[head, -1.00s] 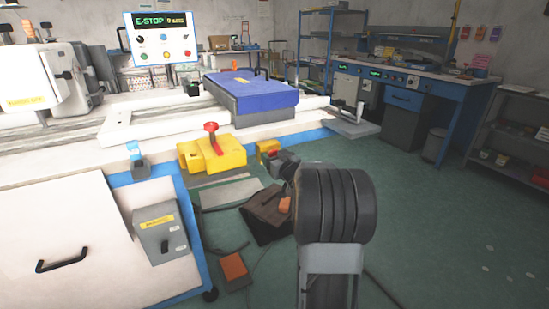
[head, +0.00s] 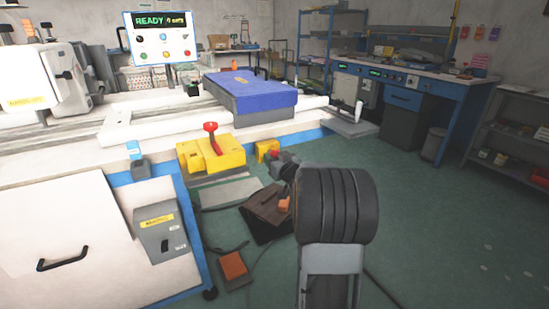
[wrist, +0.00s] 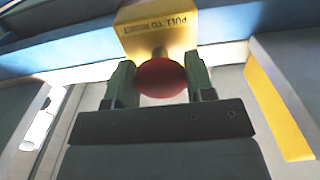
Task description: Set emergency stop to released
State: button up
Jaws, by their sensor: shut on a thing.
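The emergency stop is a yellow box (wrist: 185,35) lettered "PULL TO RESET", upside down in the wrist view, with a round red button (wrist: 162,78). My gripper (wrist: 160,82) has one finger on each side of the red button and is shut on it. In the head view the yellow box (head: 266,148) is on the machine's front side, and my gripper (head: 277,161) reaches it; the button is mostly hidden there. The panel display (head: 160,20) reads "READY" in green.
A yellow block (head: 205,155) with a red-knobbed lever (head: 211,128) stands left of the emergency stop. A grey switch box (head: 163,232) is on the machine's front. A pedal (head: 233,265) and cables lie on the floor. The green floor at right is clear.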

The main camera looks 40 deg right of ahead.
jog(key=o, duration=1.2)
jog(key=shift+s, duration=0.15)
jog(key=shift+s+a+p, duration=0.3)
jog(key=shift+s+p, duration=0.2)
jog(key=shift+s, duration=1.75)
jog(key=shift+s+a+p, duration=0.35)
jog(key=shift+s+p, duration=0.1)
jog(key=shift+s, duration=1.85)
jog(key=shift+s+a+p, duration=0.3)
jog(key=shift+s+p, duration=0.2)
jog(key=shift+s, duration=1.75)
